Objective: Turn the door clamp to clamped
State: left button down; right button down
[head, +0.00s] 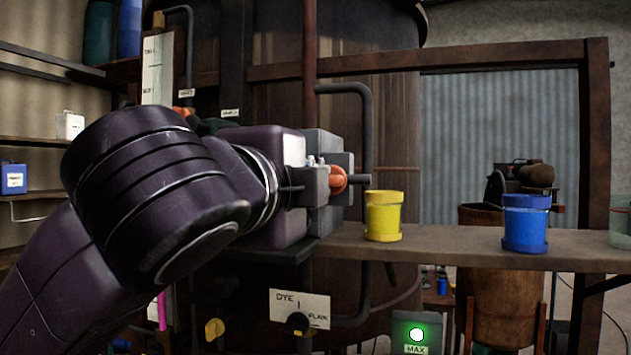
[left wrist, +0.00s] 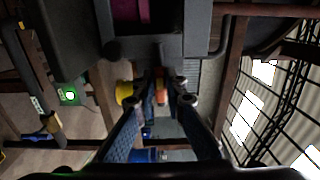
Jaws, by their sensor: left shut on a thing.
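The door clamp appears to be the small orange handle (head: 338,180) on a grey fitting with a short dark stub, just right of my left wrist in the head view. In the left wrist view the orange handle (left wrist: 159,84) lies between the two fingers of my left gripper (left wrist: 168,98), which is shut on it. My arm covers most of the fitting in the head view, and the fingertips are hard to make out there. I cannot tell the clamp's exact angle. A grey housing (left wrist: 195,35) with a dark magenta opening is just beyond the fingers. My right gripper is not in view.
A shelf (head: 460,245) right of the handle bears a yellow pot (head: 383,217) and a blue pot (head: 526,223). A large dark vat (head: 400,100) and a bent pipe (head: 366,120) stand behind. Below are a DYE dial panel (head: 315,306) and a lit green MAX box (head: 416,335).

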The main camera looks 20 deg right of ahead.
pick_arm(q)
jog(key=c, duration=2)
grip_release()
jog(key=shift+w, duration=0.1)
jog(key=v, duration=1.2)
